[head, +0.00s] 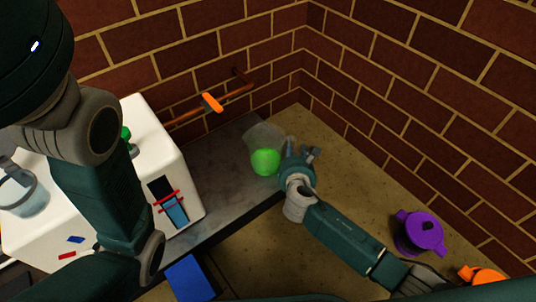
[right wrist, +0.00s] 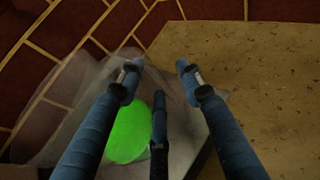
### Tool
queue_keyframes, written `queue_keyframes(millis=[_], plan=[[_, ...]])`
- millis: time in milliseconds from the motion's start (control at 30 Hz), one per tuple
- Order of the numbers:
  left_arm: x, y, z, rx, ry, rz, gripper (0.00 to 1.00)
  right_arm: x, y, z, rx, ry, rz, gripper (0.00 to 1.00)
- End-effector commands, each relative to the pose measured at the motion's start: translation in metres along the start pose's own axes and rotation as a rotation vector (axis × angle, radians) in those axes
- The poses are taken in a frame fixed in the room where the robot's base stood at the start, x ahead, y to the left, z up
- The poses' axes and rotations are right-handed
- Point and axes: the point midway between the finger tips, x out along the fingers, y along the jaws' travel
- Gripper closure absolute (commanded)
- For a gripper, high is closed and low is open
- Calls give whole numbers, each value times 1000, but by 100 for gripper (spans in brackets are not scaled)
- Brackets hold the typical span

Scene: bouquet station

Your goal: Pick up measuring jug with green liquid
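The measuring jug (head: 265,137) is clear, with bright green liquid (head: 265,162) in its lower part. It stands on the grey counter near the wall corner. My right gripper (head: 301,154) is just right of the jug. In the right wrist view the jug's faint clear wall (right wrist: 72,88) and the green liquid (right wrist: 128,135) show at left, partly behind the fingers. The right gripper (right wrist: 158,75) has its fingers spread, with nothing clearly gripped; whether a finger touches the jug I cannot tell. My left arm crosses the left side, its gripper out of view.
A white box-shaped unit (head: 165,150) stands at left, with a clear vessel (head: 25,195) on it. A copper rail (head: 236,94) with an orange piece (head: 212,102) runs along the brick wall. A purple pot (head: 420,232) and an orange item (head: 484,276) sit at right. Speckled countertop between is clear.

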Motion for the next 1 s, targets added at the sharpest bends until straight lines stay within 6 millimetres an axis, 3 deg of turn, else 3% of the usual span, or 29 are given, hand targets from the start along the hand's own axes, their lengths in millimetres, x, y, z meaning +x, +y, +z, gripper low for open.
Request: queue_keyframes(millis=[100,267,767,1000], plan=[[0,0,0,0,-1,0,79,0,0,0,0,0,0,68],[0,0,0,0,-1,0,79,0,0,0,0,0,0,100],[1,0,1,-1,0,0,79,-1,0,2,1,-2,0,100],[4,-2,5,-3,-7,-5,79,-5,1,12,1,-3,1,100]])
